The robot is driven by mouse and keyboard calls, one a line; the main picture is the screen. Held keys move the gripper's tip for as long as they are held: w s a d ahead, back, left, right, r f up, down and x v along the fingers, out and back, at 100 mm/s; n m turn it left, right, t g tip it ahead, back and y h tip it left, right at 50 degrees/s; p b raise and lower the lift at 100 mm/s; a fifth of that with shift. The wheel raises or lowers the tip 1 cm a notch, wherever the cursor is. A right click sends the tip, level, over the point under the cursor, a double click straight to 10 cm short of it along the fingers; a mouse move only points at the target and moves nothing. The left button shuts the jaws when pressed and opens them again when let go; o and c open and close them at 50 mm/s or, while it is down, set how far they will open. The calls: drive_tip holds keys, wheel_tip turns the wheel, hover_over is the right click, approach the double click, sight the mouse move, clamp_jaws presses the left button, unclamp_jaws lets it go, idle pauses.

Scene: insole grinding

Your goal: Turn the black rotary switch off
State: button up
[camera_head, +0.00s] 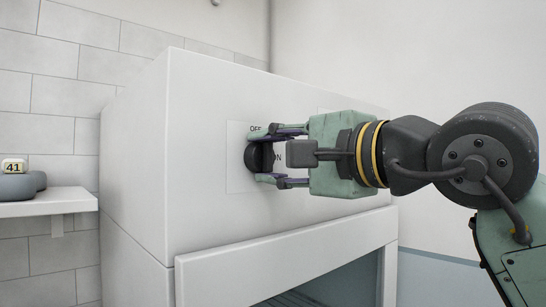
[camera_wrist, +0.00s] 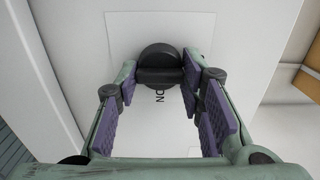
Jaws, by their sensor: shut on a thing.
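The black rotary switch (camera_head: 254,157) is on a pale plate on the front of the white cabinet. An OFF label stands above it and an ON label to its right. In the wrist view the switch (camera_wrist: 160,58) is round with a raised grip bar lying across the picture, and ON shows below it. My gripper (camera_head: 263,156) reaches in from the right, one finger above and one below the knob. In the wrist view my gripper (camera_wrist: 160,74) is shut on the switch, its fingertips at the two ends of the bar. Which bar end is the pointer cannot be told.
The white cabinet (camera_head: 205,95) fills the middle, with a framed opening (camera_head: 335,280) low at the front. At the left, a white wall shelf (camera_head: 45,207) holds grey rounded objects and a small block marked 41 (camera_head: 13,166).

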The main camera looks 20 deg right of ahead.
idle(0.4)
drive_tip(key=o, duration=1.2)
drive_tip(key=shift+c, duration=0.2)
drive_tip(key=v, duration=1.2)
